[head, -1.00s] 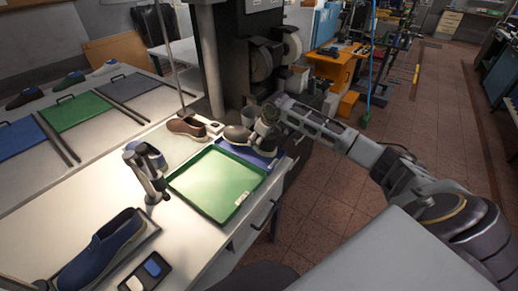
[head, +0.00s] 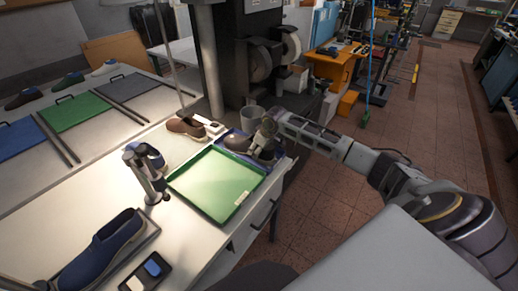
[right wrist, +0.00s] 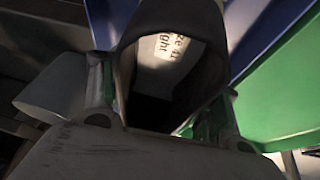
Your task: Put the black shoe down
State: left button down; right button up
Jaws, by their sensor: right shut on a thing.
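The black shoe (head: 239,143) is at or just above the blue tray (head: 275,160), toe pointing left. I cannot tell whether its sole touches the tray. My right gripper (head: 264,143) is shut on its heel end. In the right wrist view, the shoe's collar (right wrist: 172,28) is between the two fingers (right wrist: 158,115), and a white printed label shows inside. The blue tray (right wrist: 265,35) lies beyond the shoe there. My left gripper is not in view.
The empty green tray (head: 215,185) lies in front of the blue tray. A grey stand (head: 150,178) and a navy shoe (head: 103,247) are nearer on the left.

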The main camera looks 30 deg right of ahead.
jog(key=o, duration=1.3)
jog(key=v, duration=1.2)
